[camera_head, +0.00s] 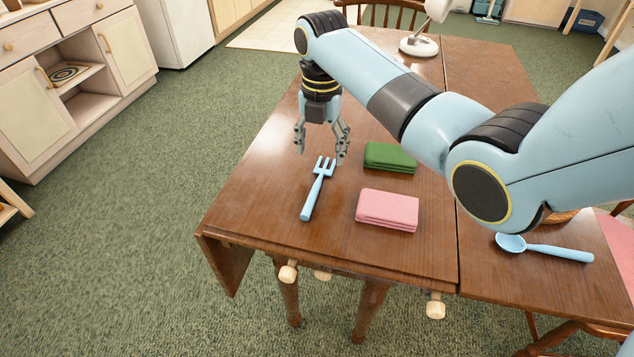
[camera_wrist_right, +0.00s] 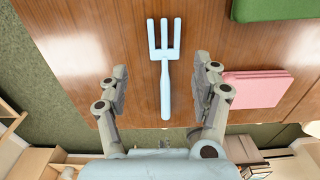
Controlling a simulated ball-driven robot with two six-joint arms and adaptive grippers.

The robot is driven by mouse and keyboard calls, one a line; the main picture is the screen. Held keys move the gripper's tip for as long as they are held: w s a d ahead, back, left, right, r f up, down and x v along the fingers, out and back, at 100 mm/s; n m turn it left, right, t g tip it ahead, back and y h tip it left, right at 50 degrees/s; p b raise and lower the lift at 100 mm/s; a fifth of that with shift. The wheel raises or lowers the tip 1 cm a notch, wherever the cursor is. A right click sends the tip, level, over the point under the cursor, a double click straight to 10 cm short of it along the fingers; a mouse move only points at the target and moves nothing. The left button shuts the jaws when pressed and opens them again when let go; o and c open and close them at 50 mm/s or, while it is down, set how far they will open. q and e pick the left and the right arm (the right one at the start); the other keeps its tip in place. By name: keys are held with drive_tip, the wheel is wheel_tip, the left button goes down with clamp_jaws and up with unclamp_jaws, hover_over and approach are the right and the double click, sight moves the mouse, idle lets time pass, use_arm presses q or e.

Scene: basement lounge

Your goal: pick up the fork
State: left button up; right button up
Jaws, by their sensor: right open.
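A light blue fork (camera_head: 317,189) lies flat on the wooden table (camera_head: 280,215), near its left side, tines toward the back. My right gripper (camera_head: 320,155) is open and empty, pointing down just above the fork's tine end. In the right wrist view the fork (camera_wrist_right: 164,68) lies between the lines of the two open fingers (camera_wrist_right: 162,90), beyond their tips and apart from them. Its whole length shows there. My left gripper is in neither view.
A folded pink cloth (camera_head: 387,209) and a folded green cloth (camera_head: 390,157) lie right of the fork. A light blue spoon (camera_head: 545,248) lies at the right, below my arm. A white lamp base (camera_head: 419,47) stands at the back. The table left of the fork is clear.

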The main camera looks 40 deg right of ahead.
sight(323, 169)
drive_tip(key=f, duration=0.4)
drive_tip(key=shift+s+d+f+b, duration=0.2)
drive_tip(key=shift+f+b, duration=0.05)
drive_tip(key=shift+b, duration=0.1)
drive_tip(key=c, duration=1)
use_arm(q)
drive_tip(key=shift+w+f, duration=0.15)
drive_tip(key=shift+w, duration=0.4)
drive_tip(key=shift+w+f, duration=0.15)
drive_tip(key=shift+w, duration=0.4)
use_arm(e)
drive_tip(key=shift+c, duration=0.4)
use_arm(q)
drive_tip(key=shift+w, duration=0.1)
